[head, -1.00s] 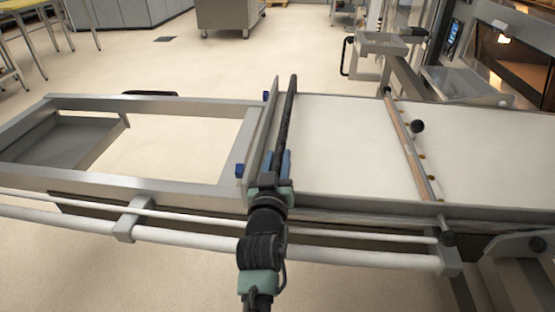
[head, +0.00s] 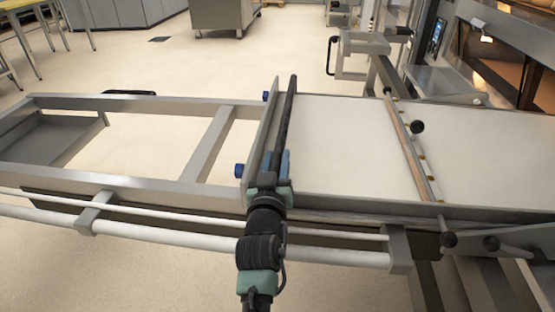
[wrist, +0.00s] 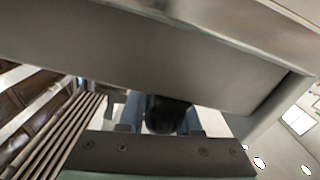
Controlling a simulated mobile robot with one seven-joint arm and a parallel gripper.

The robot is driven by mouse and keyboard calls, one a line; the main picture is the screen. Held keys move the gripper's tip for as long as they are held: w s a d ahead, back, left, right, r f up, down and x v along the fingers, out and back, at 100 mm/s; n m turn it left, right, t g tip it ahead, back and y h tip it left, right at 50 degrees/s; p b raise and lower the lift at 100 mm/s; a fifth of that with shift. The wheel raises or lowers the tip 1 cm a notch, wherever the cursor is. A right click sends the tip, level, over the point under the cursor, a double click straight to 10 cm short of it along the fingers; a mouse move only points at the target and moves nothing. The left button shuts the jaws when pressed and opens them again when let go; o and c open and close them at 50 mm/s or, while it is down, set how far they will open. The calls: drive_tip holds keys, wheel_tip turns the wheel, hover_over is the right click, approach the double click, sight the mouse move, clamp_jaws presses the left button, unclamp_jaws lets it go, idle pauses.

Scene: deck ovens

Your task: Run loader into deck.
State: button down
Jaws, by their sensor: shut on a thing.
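The loader (head: 330,140) is a flat, pale belt board with a grey upright end plate (head: 262,130) and a long black handle bar (head: 284,115). My gripper (head: 270,168) is shut on the near part of this bar; in the wrist view the dark bar end (wrist: 168,114) sits between its blue fingers. A wooden crossbar with a black knob (head: 412,150) lies across the belt. The oven deck (head: 500,70) is at the upper right, with a lit, orange-brown interior. The loader's far right end is cut off by the frame edge.
The grey rail frame (head: 210,145) extends left of the loader, with a white side rail (head: 250,245) along the near side. A grey shelf stand (head: 365,45) is beside the oven. A steel cabinet (head: 222,15) stands at the back. The floor between is clear.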

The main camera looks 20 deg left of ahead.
drive_tip(key=shift+w+d+r, duration=0.1)
drive_tip(key=shift+w+d, duration=0.05)
drive_tip(key=shift+d, duration=0.3)
drive_tip(key=c, duration=0.7)
unclamp_jaws()
drive_tip(key=shift+d, duration=0.1)
drive_tip(key=shift+o, duration=0.2)
drive_tip(key=shift+s, duration=0.6)
drive_tip(key=p+v, duration=0.2)
drive_tip(key=v, duration=0.9)
drive_tip(key=shift+s, duration=0.4)
